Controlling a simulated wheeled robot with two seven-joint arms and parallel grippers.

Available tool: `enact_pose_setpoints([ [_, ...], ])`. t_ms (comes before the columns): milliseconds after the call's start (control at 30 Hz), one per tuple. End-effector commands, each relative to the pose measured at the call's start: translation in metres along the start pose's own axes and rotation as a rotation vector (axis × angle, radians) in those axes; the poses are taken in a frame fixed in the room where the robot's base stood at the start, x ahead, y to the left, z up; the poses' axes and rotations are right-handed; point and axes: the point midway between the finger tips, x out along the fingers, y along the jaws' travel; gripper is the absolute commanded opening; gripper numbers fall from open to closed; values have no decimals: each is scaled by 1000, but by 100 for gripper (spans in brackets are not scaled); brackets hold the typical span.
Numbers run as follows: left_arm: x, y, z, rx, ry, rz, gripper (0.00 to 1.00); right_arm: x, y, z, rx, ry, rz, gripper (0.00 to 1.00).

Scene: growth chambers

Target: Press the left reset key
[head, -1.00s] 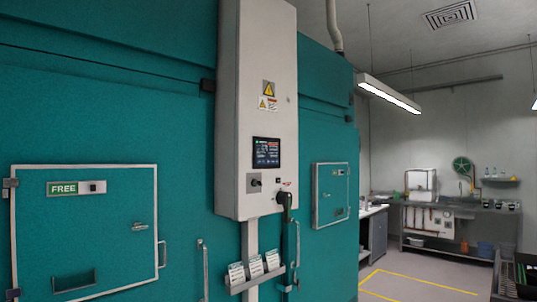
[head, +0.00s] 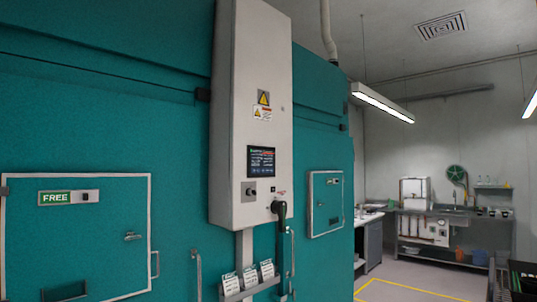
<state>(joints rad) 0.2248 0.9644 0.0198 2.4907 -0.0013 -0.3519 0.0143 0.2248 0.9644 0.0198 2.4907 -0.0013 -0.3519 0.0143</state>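A tall pale control cabinet (head: 251,110) stands on the teal chamber wall. It bears a dark lit screen (head: 261,161). Below the screen, a small dark knob or key switch (head: 251,191) sits on a metal plate at the left, and a tiny dark control (head: 273,189) sits to its right. No readable label tells which one is the left reset key. A black rotary handle (head: 279,209) is at the cabinet's lower right edge. Neither of my grippers is in view.
A left hatch (head: 110,240) carries a green FREE sign (head: 55,197). A smaller hatch (head: 325,203) is right of the cabinet. A card rack (head: 252,289) hangs below the cabinet. A sink bench (head: 440,212) stands far right. Yellow lines (head: 410,287) mark clear floor.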

Motion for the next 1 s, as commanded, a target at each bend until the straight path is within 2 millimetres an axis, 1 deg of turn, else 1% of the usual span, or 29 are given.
enact_pose_setpoints([
  [33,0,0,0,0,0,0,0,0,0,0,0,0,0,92],
  [67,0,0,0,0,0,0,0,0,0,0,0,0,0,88],
  [100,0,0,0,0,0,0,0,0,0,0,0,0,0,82],
  [633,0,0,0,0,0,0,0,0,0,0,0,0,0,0],
  [1000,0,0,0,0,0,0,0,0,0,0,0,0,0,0],
])
